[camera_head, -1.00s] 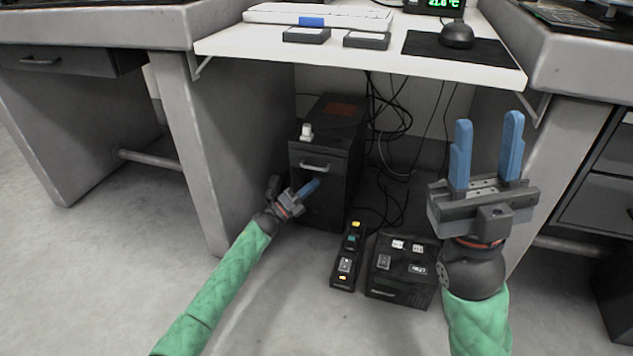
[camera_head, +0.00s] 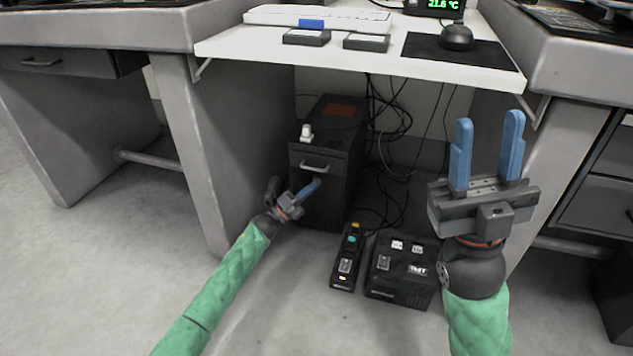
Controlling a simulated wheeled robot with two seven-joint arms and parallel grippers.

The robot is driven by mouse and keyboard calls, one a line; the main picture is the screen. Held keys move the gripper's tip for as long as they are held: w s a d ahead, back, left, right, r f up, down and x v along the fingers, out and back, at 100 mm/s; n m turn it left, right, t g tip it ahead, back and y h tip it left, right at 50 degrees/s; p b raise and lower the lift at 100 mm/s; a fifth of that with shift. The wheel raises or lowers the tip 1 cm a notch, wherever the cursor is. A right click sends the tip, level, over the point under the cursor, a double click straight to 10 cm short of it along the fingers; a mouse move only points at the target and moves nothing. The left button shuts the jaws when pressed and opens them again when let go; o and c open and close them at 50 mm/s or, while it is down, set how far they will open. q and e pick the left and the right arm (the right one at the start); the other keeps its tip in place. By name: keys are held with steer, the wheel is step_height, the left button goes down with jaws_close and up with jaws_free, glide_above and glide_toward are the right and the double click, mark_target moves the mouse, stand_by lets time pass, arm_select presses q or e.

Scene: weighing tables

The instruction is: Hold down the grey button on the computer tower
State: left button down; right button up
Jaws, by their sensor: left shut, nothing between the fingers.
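The black computer tower (camera_head: 341,137) stands on the floor under the white shelf, its front facing me, with a silver handle (camera_head: 315,167) across the front. My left gripper (camera_head: 314,185) is shut and empty, its blue fingertips at the front of the tower just below the handle. The grey button cannot be made out; the fingers may hide it, and I cannot tell whether they touch it. My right gripper (camera_head: 485,155) is open and empty, raised at the right with its fingers pointing up, well apart from the tower.
A power strip (camera_head: 347,258) and a black box with switches (camera_head: 402,270) stand on the floor right of the tower. Cables (camera_head: 391,130) hang behind. The white shelf (camera_head: 360,62) overhangs with a keyboard and mouse. A grey desk leg (camera_head: 197,150) stands left.

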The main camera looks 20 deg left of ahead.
arm_select(q)
steer(key=shift+s, duration=0.45)
steer(key=shift+s, duration=0.1)
steer(key=s+p, duration=0.2)
steer(key=s, duration=0.2)
steer(key=shift+s+p, duration=0.35)
steer(key=shift+s, duration=0.05)
steer(key=shift+a, duration=0.1)
